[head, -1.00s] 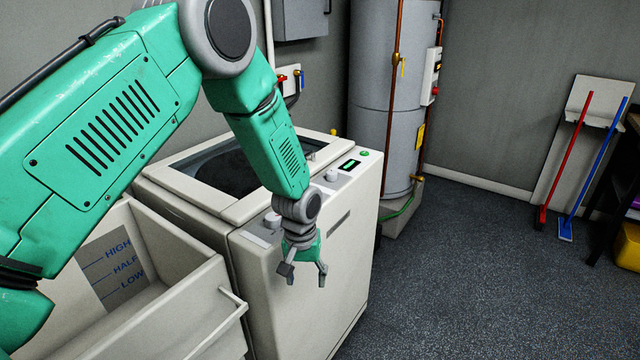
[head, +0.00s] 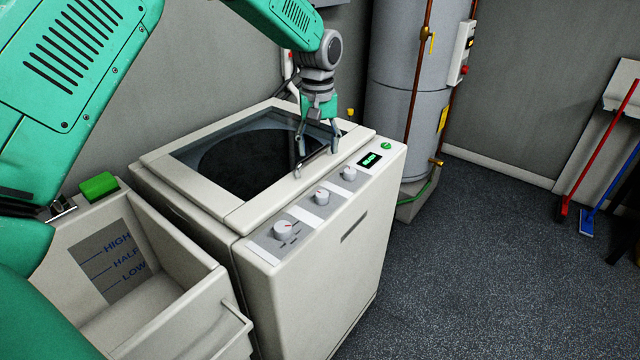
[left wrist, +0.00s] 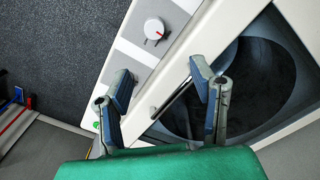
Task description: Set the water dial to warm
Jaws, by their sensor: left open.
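The washing machine's control panel holds three white dials: a larger front dial (head: 285,230), a middle dial (head: 322,197) and a back dial (head: 348,173) nearest the display. Their labels are too small to read, so I cannot tell which is the water dial. The left wrist view shows one white dial (left wrist: 154,29) with a red pointer mark, beyond the fingertips. My left gripper (head: 317,146) is open and empty, pointing down over the lid beside the lid handle (head: 313,161). Its spread fingers also show in the left wrist view (left wrist: 160,85). My right gripper is out of view.
The washing machine (head: 320,270) has a dark glass lid (head: 250,160), a display (head: 370,159) and a green button (head: 386,146). A laundry sink (head: 190,310) stands at left, with a green block (head: 98,186) on its rim. A water heater (head: 405,90) stands behind.

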